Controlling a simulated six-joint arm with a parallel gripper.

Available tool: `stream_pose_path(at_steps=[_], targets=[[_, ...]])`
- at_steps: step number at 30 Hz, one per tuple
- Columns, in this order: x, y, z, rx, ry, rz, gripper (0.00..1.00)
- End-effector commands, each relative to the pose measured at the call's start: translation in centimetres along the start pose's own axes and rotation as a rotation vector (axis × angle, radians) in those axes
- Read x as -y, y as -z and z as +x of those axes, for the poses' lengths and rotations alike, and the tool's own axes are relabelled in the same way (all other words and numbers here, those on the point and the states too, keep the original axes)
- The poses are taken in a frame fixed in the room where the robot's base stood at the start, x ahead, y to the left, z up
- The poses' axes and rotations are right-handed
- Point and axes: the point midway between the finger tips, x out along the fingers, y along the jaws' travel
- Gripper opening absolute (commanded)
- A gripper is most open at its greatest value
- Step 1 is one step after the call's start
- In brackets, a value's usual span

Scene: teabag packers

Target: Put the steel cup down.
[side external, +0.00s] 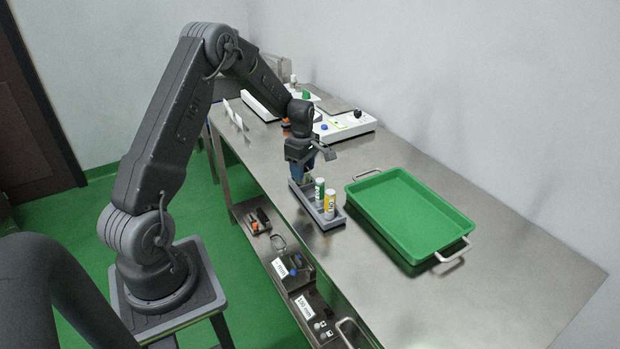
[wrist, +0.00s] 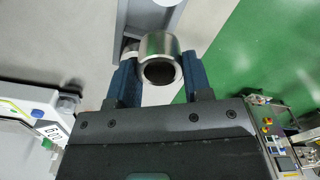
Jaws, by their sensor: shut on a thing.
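The steel cup (wrist: 156,43) is a short, shiny metal cylinder with a dark round opening facing the wrist camera. My gripper (wrist: 160,66) is shut on it, with one blue finger on each side. In the side external view my gripper (side external: 311,186) points down at the far end of a grey rack (side external: 326,224), and the cup cannot be made out there. Part of the rack (wrist: 122,22) shows behind the cup in the wrist view. I cannot tell whether the cup touches the rack.
A green-capped tube (side external: 319,190) and a yellow tube (side external: 329,205) stand in the rack's near part. A green tray (side external: 437,215) with metal handles lies to the right. A white control box (side external: 350,126) stands behind. The steel table (side external: 500,285) is clear at the near right.

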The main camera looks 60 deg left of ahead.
Motion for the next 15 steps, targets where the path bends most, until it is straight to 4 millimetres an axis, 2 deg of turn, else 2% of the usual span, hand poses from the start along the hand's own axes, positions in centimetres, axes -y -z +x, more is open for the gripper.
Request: stream_pose_path(at_steps=[6,15], targets=[[2.3,4.2,-3.0,0.000,-0.005,-0.006,0.18],[4.4,7.7,-5.4,0.000,-0.003,-0.002,0.18]])
